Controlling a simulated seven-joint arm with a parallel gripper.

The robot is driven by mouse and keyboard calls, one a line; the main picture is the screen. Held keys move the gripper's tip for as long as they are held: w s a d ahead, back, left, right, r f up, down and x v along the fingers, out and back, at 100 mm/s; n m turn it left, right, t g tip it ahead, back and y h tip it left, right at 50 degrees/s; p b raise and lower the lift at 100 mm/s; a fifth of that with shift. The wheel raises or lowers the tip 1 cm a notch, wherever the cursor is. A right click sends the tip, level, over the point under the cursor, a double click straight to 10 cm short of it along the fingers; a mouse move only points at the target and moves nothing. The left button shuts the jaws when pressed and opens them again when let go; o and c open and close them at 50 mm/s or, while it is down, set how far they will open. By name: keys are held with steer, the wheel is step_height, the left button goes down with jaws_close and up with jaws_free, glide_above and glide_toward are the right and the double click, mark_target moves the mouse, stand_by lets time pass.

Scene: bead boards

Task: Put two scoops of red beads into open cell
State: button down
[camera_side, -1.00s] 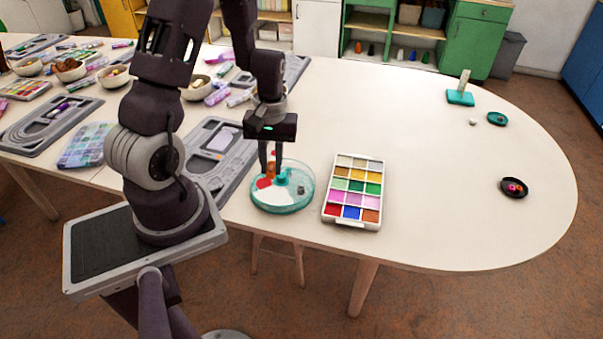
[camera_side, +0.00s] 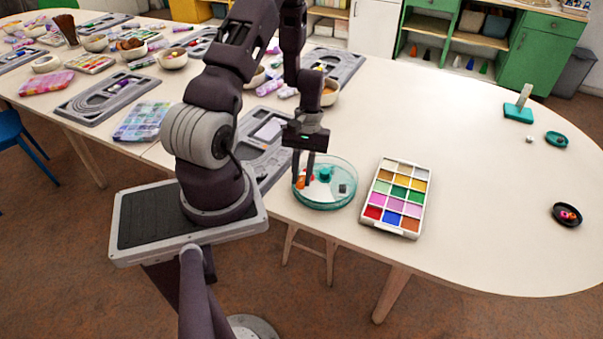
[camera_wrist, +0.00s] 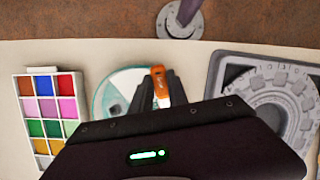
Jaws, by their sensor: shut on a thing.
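My gripper (camera_side: 303,178) is shut on a small orange scoop (camera_side: 301,184), low over the left part of a round clear teal dish (camera_side: 345,203). The scoop also shows between the fingers in the wrist view (camera_wrist: 159,84). Whether it holds beads or touches the dish floor, I cannot tell. The red patch in the dish is mostly hidden behind the fingers. A white divided box (camera_side: 392,232) stands to the right of the dish, with a red cell (camera_side: 373,212) in its near row. Cells at its far end look pale; which one is open is unclear.
The dish has a teal knob (camera_side: 325,173) and a dark grey cube (camera_side: 343,188). A grey moulded tray (camera_side: 268,165) lies left of it. A black dish (camera_side: 567,214) and teal stand (camera_side: 518,112) are far right.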

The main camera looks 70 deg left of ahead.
steer(key=r+g+h, duration=0.1)
steer(key=w+a+h, duration=0.1)
steer(key=h, duration=0.1)
steer(key=shift+a+r+g, duration=0.25)
steer(key=shift+r+g, duration=0.15)
steer(key=h, duration=0.1)
steer(key=a+r+g+h, duration=0.1)
steer(key=shift+w+a+r+g+h, duration=0.1)
steer(key=shift+w+a+g+h, duration=0.15)
steer(key=shift+w+g+h, duration=0.1)
steer(key=shift+w+a+r+g+h, duration=0.15)
steer(key=shift+w+a+g+h, duration=0.05)
steer(key=shift+a+g+h, duration=0.2)
steer(key=shift+w+a+r+g+h, duration=0.15)
steer(key=shift+w+a+h, duration=0.1)
steer(key=shift+h, duration=0.2)
steer(key=shift+a+r+h, duration=0.1)
steer(key=shift+r+h, duration=0.05)
steer(key=shift+h, duration=0.15)
